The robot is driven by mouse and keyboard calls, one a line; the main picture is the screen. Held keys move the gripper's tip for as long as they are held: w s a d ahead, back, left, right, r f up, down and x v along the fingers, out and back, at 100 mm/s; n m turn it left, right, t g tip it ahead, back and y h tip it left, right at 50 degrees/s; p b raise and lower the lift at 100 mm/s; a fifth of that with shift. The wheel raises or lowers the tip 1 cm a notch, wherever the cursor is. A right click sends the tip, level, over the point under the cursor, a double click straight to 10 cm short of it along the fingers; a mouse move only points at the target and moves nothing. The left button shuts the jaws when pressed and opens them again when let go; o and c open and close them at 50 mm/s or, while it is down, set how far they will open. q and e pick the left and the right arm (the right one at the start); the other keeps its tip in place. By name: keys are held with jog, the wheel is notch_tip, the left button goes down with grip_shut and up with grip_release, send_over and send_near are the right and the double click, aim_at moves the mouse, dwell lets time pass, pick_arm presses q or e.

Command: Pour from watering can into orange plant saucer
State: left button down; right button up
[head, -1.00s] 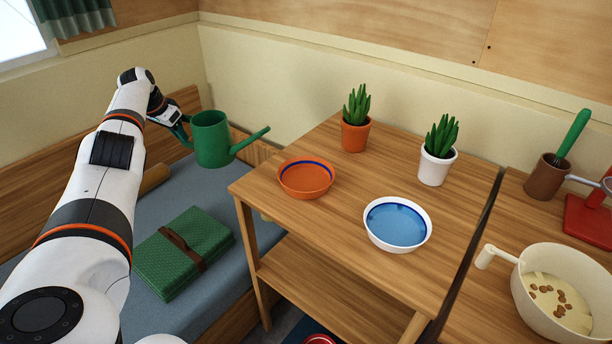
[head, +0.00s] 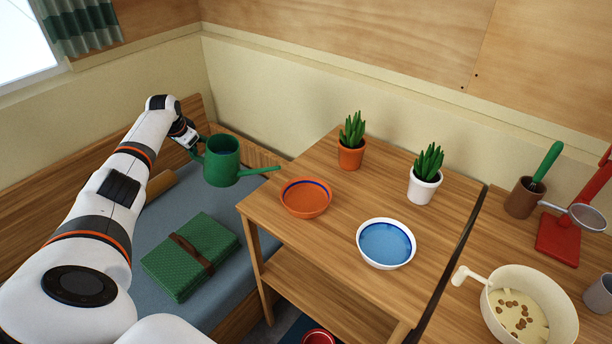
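The green watering can (head: 221,162) hangs in the air over the bed, left of the table, with its spout pointing right toward the orange saucer. My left gripper (head: 193,146) is at the can's handle on its left side and appears shut on it; the fingertips are partly hidden. The can looks roughly upright, its spout close to level. The orange plant saucer (head: 305,199), with a blue ring inside, sits at the table's left edge and looks empty. The spout tip is left of and above the saucer, apart from it. My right gripper is not in view.
A white saucer with blue inside (head: 386,244) stands right of the orange one on the table (head: 335,228). Two potted plants, in an orange pot (head: 351,154) and a white pot (head: 424,186), stand behind. A cream pot (head: 524,306) and red stand (head: 558,239) are at right.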

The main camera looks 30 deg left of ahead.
pick_arm(q)
jog(key=shift+d+r+b, duration=0.15)
jog(key=shift+r+b, duration=0.2)
jog(key=shift+r, duration=0.05)
jog(key=shift+w+d+r+y+p, duration=0.15)
jog(key=shift+y+p, duration=0.15)
jog(key=shift+p, duration=0.2)
jog(key=shift+d+r+p, duration=0.3)
jog(key=shift+r+p, duration=0.05)
jog(key=shift+p, duration=0.2)
jog(key=shift+w+d+r+y+p, duration=0.1)
jog(key=shift+r+y+p, duration=0.05)
jog(key=shift+y+p, duration=0.3)
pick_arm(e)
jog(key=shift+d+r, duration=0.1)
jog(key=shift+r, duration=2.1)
pick_arm(q)
jog(key=shift+d+r+p, duration=0.3)
jog(key=shift+d+p, duration=0.05)
jog(key=shift+p, duration=0.1)
jog(key=shift+w+d+r+y+p, duration=0.15)
jog(key=shift+d+y+p, duration=0.1)
jog(key=shift+y+p, duration=0.15)
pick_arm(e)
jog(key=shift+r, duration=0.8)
